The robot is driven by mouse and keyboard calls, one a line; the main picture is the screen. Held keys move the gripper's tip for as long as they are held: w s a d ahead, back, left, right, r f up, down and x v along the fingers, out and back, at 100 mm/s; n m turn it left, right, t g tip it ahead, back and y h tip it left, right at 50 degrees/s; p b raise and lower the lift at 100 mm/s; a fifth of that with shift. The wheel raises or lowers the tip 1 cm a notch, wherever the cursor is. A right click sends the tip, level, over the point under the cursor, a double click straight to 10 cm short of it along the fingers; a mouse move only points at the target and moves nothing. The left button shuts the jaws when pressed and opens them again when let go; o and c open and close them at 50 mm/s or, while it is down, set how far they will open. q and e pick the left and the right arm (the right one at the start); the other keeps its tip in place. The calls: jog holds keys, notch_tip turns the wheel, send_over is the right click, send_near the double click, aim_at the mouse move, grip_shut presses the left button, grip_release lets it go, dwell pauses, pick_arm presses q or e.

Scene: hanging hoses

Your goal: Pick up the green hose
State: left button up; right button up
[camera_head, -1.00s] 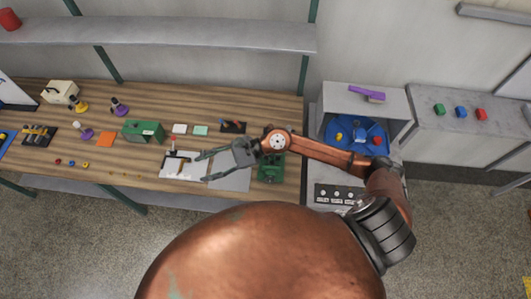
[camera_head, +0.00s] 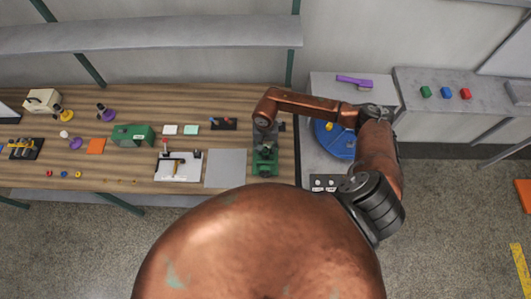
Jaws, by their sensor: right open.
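I cannot make out a green hose in the head view. My right arm reaches in from the right and bends down over the workbench (camera_head: 225,105). My right gripper (camera_head: 265,143) is open and points down, over or just behind a green device (camera_head: 265,163) at the bench's right end. The gripper is small and dark here, and I cannot tell whether it touches the device. My left gripper is not in view.
The bench holds a green box (camera_head: 132,135), a white board (camera_head: 178,167), a grey sheet (camera_head: 226,168) and several small parts. Right of it, a grey unit holds a blue round tray (camera_head: 334,146) and a purple item (camera_head: 354,81). A shelf (camera_head: 150,35) runs above.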

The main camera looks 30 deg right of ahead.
jog(key=shift+f, duration=1.1)
jog(key=shift+c, duration=0.7)
grip_shut()
